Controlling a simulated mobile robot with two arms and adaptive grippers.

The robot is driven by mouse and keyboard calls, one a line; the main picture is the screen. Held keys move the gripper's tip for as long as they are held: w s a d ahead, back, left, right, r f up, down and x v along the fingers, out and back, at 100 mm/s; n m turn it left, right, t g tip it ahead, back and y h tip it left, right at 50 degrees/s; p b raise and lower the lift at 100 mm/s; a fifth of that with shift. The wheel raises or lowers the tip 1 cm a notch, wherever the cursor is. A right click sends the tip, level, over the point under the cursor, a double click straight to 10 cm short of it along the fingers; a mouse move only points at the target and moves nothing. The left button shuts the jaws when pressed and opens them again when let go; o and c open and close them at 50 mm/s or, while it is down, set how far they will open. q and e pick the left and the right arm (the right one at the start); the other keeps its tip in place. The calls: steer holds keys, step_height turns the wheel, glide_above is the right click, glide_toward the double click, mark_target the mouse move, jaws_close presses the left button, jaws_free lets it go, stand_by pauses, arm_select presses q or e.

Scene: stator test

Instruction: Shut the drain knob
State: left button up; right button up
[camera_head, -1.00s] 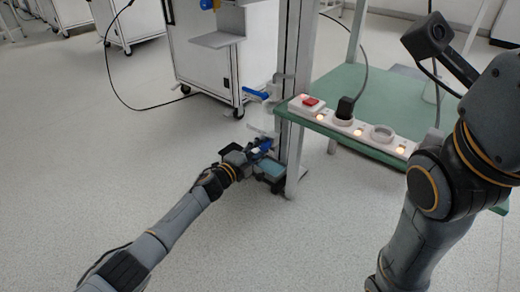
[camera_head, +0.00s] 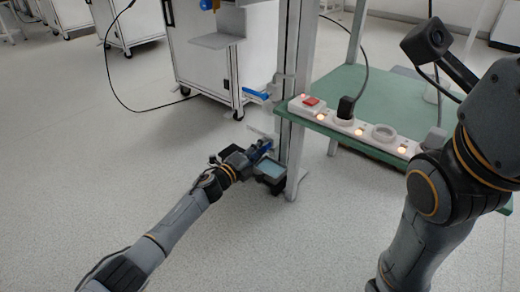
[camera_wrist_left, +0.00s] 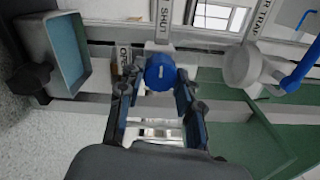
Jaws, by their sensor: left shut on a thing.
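In the left wrist view the round blue knob (camera_wrist_left: 160,72) sits on the pale rail, between the two fingers of my left gripper (camera_wrist_left: 155,88), which is shut on it. A "SHUT" label is above the knob and an "OPEN" label (camera_wrist_left: 123,62) is to its left. A small pale mark shows on the knob's face. In the head view my left gripper (camera_head: 262,150) is low at the metal post (camera_head: 294,110), and it largely hides the knob. My right arm is at the right of the head view, with its gripper out of view.
A grey tray-like box (camera_wrist_left: 62,55) is left of the knob. A white fitting (camera_wrist_left: 243,66) with a blue lever (camera_wrist_left: 303,66) is to its right. A green table (camera_head: 376,92) bears a power strip (camera_head: 347,122). A white cabinet (camera_head: 208,50) stands behind.

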arm_select(q)
steer(key=shift+f, duration=0.1)
steer(key=o, duration=1.2)
steer(key=shift+c, duration=0.2)
steer(key=v, duration=1.2)
